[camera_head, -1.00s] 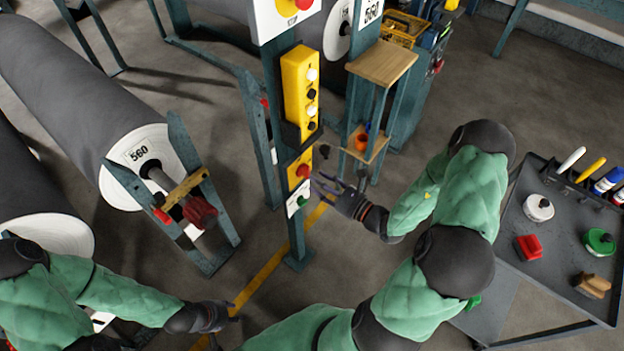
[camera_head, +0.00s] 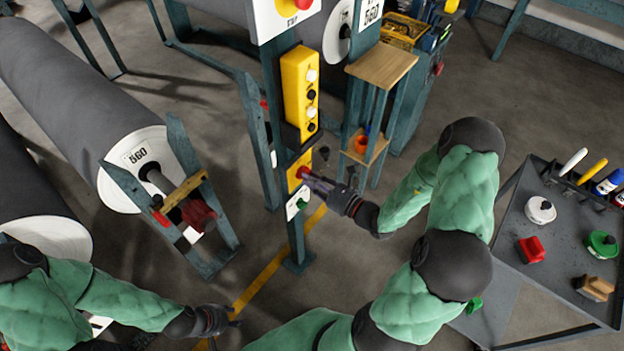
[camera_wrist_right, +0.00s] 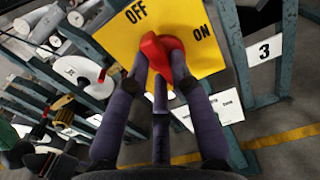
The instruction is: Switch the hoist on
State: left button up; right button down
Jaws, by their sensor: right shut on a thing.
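The red rotary switch (camera_head: 302,172) sits on a yellow plate (camera_head: 294,182) on the teal post, below the tall yellow button box. In the right wrist view the plate (camera_wrist_right: 205,65) reads OFF at upper left and ON at right. The red knob (camera_wrist_right: 162,48) is between my fingers; which label it points at I cannot tell. My right gripper (camera_head: 312,182), also in the wrist view (camera_wrist_right: 160,68), is shut on the knob. My left gripper (camera_head: 228,316) hangs low over the floor, away from the post; its finger opening is unclear.
The yellow button box (camera_head: 300,88) stands just above the switch, and a green knob (camera_head: 301,204) just below. A small wooden-topped stand (camera_head: 382,64) is right of the post. Grey rolls (camera_head: 80,85) lie left; a tool cart (camera_head: 560,240) stands right.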

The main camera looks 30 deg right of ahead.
jog(key=shift+w+d+r+m+p, duration=0.1)
jog(key=shift+d+m+p, duration=0.05)
jog(key=shift+m+p, duration=2.75)
jog(key=shift+d+f+m+p, duration=0.1)
jog(key=shift+m+p, duration=2.55)
jog(key=shift+m, duration=0.4)
jog(key=shift+w+d+r+m+p, duration=0.1)
jog(key=shift+d+m+p, duration=0.05)
jog(key=shift+m+p, duration=2.75)
jog(key=c, duration=1.1)
grip_release()
jog(key=v, duration=1.2)
